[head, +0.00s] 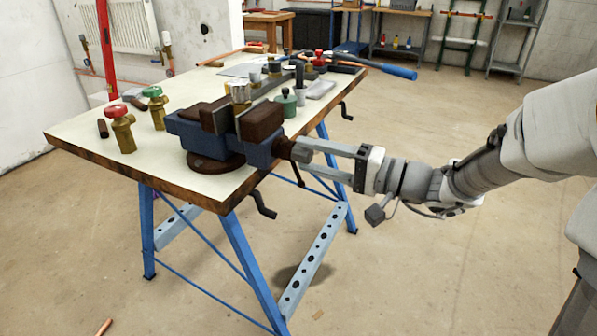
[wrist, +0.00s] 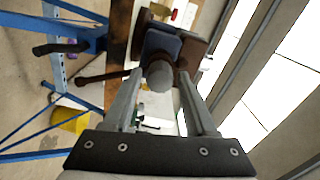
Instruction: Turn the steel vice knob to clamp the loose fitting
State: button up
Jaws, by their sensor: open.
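The blue and brown vice (head: 213,138) is mounted at the near right corner of the workbench. A brass and silver fitting (head: 239,94) stands upright between its jaws; whether the jaws touch it I cannot tell. The rounded steel knob (wrist: 160,76) is at the outer end of the vice screw, beside a thin brown handle bar (wrist: 103,76). My gripper (head: 298,151) reaches in from the right at the knob. In the wrist view, the open fingers (wrist: 159,84) lie either side of the knob. Contact is not clear.
The pale bench top (head: 75,129) carries a red-handled valve (head: 121,129), a green-handled valve (head: 154,108), a green pot (head: 286,103) and several tools. Blue trestle legs (head: 247,262) stand below. A yellow bucket (wrist: 70,120) shows in the wrist view. The floor at right is clear.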

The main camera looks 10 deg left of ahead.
jog(key=shift+n+p, duration=0.3)
jog(key=shift+n, duration=1.1)
jog(key=shift+a, duration=0.15)
grip_shut()
